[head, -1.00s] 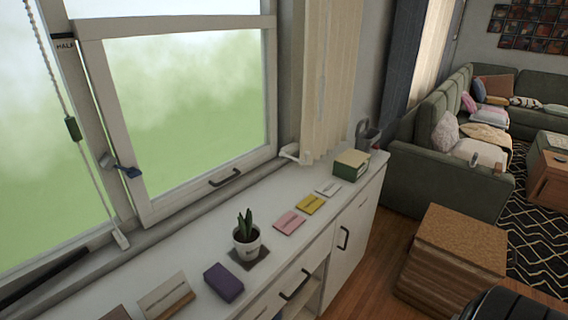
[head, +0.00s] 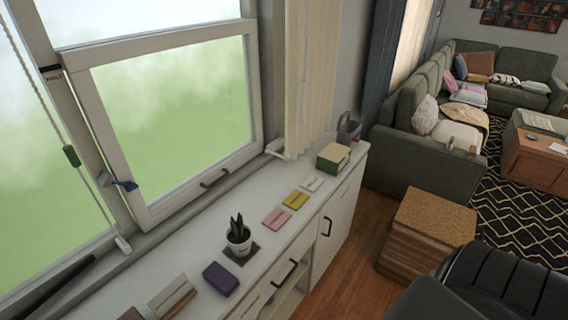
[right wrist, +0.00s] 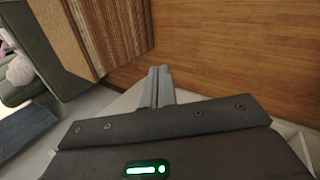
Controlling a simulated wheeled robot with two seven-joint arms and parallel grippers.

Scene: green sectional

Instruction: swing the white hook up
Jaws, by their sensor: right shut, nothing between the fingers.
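A small white hook-like piece (head: 275,148) sits at the lower right corner of the window frame, beside the bottom of the cream curtain. It is small in the head view, and its exact position is hard to read. My right gripper (right wrist: 159,72) shows in the right wrist view with its two grey fingers together and nothing between them. It is over the wooden floor, near a striped wooden block, and away from the hook. The hook does not show in the right wrist view. My left gripper is in neither view.
The white cabinet top (head: 190,262) under the window holds a potted plant (head: 239,240), a purple block (head: 221,279), coloured cards and a green box (head: 333,157). A cork-topped stool (head: 434,215) stands on the floor to the right, before the green sofa (head: 425,170).

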